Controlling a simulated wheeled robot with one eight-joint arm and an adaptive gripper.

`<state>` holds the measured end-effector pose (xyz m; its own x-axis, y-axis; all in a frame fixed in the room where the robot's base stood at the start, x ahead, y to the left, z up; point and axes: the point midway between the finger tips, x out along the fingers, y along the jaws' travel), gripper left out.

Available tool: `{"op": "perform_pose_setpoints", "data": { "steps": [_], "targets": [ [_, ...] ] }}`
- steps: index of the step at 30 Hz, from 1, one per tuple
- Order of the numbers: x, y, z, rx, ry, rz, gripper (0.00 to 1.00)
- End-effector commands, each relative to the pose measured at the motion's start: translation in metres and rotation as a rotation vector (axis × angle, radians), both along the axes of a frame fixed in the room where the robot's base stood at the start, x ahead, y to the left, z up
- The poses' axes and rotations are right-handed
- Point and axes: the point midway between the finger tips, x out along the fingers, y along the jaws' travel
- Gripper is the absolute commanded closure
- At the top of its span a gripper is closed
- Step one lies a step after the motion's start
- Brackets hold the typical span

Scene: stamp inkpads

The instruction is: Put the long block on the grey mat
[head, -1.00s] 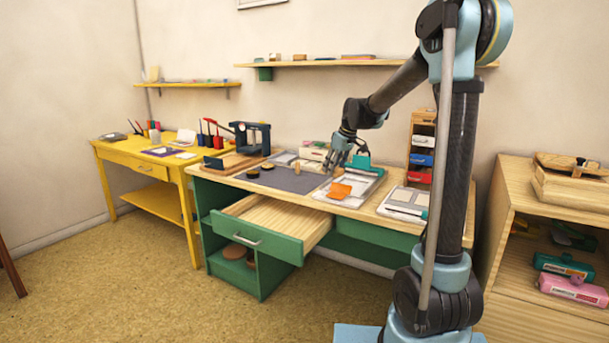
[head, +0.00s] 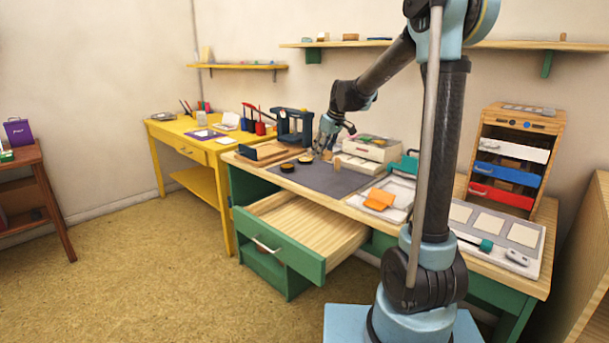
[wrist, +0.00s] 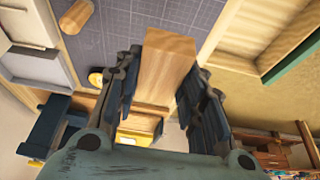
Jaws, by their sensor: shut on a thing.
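My gripper (head: 326,150) is shut on the long block (wrist: 165,62), a plain light-wood bar, seen large between the fingers in the wrist view. In the head view I cannot make the block out. The grey mat (head: 335,180) lies on the green-framed desk. In the wrist view the mat (wrist: 118,30) shows behind and beside the block, so the block appears held above it. How high cannot be told.
An open drawer (head: 305,228) juts out in front. An orange piece (head: 379,199) lies on a right-hand tray.

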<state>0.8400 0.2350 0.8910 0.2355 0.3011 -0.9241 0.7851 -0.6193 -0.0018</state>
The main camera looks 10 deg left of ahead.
Motion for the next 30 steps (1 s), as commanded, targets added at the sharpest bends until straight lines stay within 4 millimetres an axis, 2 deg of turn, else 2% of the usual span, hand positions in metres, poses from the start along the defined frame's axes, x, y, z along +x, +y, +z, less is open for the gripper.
{"op": "perform_pose_setpoints", "data": {
  "steps": [16, 24, 30],
  "targets": [
    [-0.001, 0.007, -0.003, 0.0, 0.0, 0.008, 0.88],
    [-0.001, 0.007, -0.043, 0.0, 0.0, 0.008, 0.88],
    [-0.002, 0.007, -0.06, 0.0, 0.0, 0.008, 0.88]
  ]
}}
